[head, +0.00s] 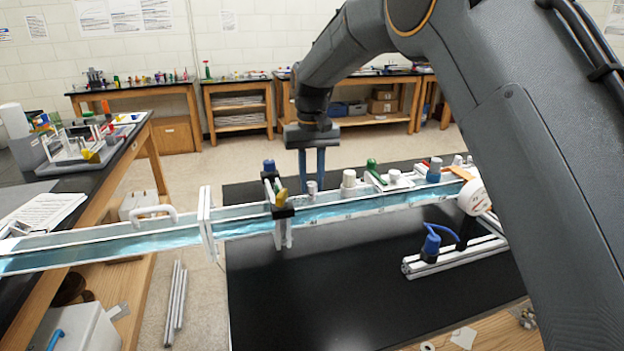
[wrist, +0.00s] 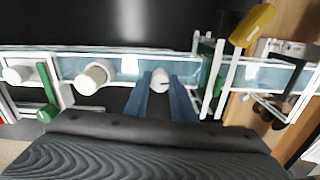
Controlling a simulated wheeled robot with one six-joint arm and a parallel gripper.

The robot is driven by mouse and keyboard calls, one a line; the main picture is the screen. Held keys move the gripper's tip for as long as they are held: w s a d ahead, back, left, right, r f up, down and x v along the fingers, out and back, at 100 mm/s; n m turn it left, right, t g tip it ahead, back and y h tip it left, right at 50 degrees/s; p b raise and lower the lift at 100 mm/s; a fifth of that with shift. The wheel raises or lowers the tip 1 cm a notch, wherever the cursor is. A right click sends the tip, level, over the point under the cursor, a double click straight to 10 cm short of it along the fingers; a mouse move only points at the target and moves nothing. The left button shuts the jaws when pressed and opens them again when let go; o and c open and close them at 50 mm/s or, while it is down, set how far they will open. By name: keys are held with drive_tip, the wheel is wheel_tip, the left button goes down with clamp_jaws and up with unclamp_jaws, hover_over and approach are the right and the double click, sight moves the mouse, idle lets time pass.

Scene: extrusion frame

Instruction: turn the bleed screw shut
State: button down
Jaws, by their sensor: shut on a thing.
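The bleed screw is a small white-grey knob (wrist: 160,79) on top of the clear water channel (wrist: 215,72). In the wrist view it sits between the two blue fingers of my gripper (wrist: 160,92), which is shut on it. A dark slot or mark shows on its face. In the head view my gripper (head: 312,178) reaches down to the channel from above, and the screw (head: 312,188) shows small between the fingertips. The screw's threads and seat are hidden.
A yellow-handled valve (head: 281,197) and a blue knob (head: 269,166) stand left of my gripper. White knobs (head: 348,178) and a green part (head: 372,166) stand to the right. The black tabletop (head: 300,300) in front is mostly clear.

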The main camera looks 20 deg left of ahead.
sight(312, 183)
drive_tip(key=shift+r+m, duration=0.1)
drive_tip(key=shift+m, duration=0.5)
drive_tip(key=shift+w, duration=0.1)
drive_tip(key=c, duration=1.5)
unclamp_jaws()
drive_tip(key=shift+r+b, duration=1.15)
drive_tip(key=shift+r, duration=2.75)
